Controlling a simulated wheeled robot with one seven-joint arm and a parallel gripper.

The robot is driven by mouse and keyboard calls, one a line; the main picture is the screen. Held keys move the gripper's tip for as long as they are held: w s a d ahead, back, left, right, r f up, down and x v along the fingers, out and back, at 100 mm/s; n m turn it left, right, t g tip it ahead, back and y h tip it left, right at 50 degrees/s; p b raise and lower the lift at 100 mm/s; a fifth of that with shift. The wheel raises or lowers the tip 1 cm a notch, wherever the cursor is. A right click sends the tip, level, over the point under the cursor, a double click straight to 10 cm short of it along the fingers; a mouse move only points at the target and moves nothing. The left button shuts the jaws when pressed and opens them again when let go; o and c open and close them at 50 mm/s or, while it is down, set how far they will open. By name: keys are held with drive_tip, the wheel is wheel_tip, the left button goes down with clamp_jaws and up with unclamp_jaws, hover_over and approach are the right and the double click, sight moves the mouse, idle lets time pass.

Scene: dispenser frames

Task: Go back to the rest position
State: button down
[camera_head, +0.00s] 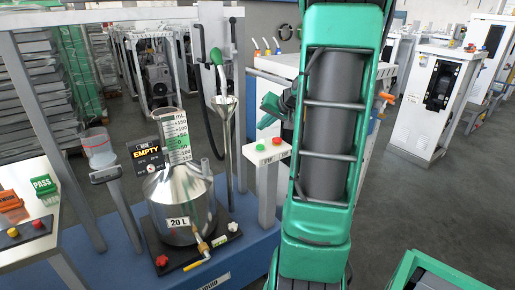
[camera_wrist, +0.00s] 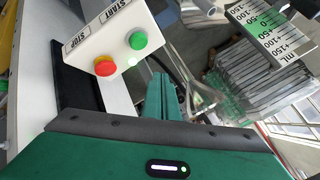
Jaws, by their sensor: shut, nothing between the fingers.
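My gripper (camera_wrist: 165,98) shows in the wrist view with its green fingers together and nothing between them. Its fingertips are beside a white button box (camera_wrist: 112,35), which has a green START button (camera_wrist: 138,40) and a red STOP button (camera_wrist: 105,66). I cannot tell the exact gap. In the head view my green arm stands upright right of centre. My gripper (camera_head: 268,108) partly shows left of the arm, above the same button box (camera_head: 267,152). A steel 20 L vessel (camera_head: 180,205) with a graduated neck (camera_head: 174,135) stands to the left.
A sign reading EMPTY (camera_head: 146,154) is beside the neck. A clear beaker (camera_head: 98,147) and a table with a green PASS block (camera_head: 43,186) are at left. Open floor (camera_head: 440,205) lies right of my arm.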

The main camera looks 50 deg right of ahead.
idle(0.8)
drive_tip(key=s+a+f+n+g, duration=0.2)
drive_tip(key=s+a+g, duration=0.2)
drive_tip(key=s+a, duration=0.8)
drive_tip(key=s+a+f+n+g+y, duration=0.1)
drive_tip(key=s+a+g, duration=0.4)
drive_tip(key=s+a, duration=0.8)
drive_tip(key=shift+s+f+n, duration=0.55)
drive_tip(key=shift+n, duration=0.05)
drive_tip(key=shift+w, duration=0.15)
drive_tip(key=shift+w+f, duration=0.25)
drive_tip(key=shift+w, duration=0.25)
